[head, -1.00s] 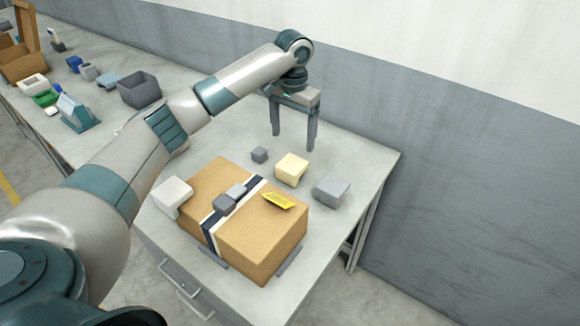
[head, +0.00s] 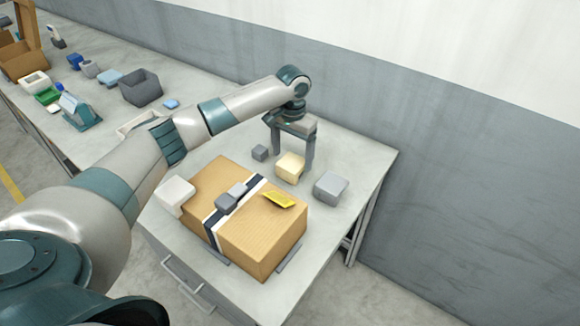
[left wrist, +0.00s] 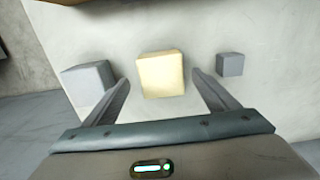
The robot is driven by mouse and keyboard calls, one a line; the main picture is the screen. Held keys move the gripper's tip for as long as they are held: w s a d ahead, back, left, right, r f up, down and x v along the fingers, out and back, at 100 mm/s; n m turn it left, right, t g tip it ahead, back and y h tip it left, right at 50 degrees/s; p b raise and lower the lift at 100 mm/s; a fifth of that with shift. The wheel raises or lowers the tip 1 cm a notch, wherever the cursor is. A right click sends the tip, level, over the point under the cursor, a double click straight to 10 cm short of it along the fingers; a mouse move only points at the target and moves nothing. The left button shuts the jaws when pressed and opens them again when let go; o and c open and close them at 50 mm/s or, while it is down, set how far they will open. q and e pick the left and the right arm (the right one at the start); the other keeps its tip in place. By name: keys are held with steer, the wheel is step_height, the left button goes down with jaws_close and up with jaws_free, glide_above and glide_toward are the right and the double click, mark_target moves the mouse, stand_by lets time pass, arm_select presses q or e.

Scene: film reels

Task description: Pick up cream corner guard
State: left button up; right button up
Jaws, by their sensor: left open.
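The cream corner guard (head: 289,167) is a pale yellow block on the table, just behind the cardboard box in the head view. In the left wrist view the cream corner guard (left wrist: 161,74) lies ahead of and between my two fingers. My left gripper (head: 291,158) is open and empty, pointing down at the guard from just behind and above it. In the left wrist view its fingertips (left wrist: 160,80) are spread to either side of the guard, with gaps on both sides. My right gripper is not in view.
A grey block (head: 331,187) stands right of the guard and a small grey cube (head: 259,152) left of it. The taped cardboard box (head: 270,238) sits in front, with a white corner piece (head: 175,194) at its left. A wall (head: 450,150) rises behind the table.

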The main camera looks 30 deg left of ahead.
mark_target(290, 164)
arm_select(q)
steer(key=shift+s+a+f+p, duration=0.1)
steer(key=shift+s+f+p, duration=0.05)
steer(key=shift+f+p, duration=0.2)
steer(key=f, duration=0.1)
steer(key=f+p, duration=0.1)
steer(key=f, duration=0.1)
steer(key=shift+s+a, duration=0.1)
steer(key=shift+s, duration=0.1)
steer(key=shift+f, duration=0.55)
steer(key=c, duration=1.1)
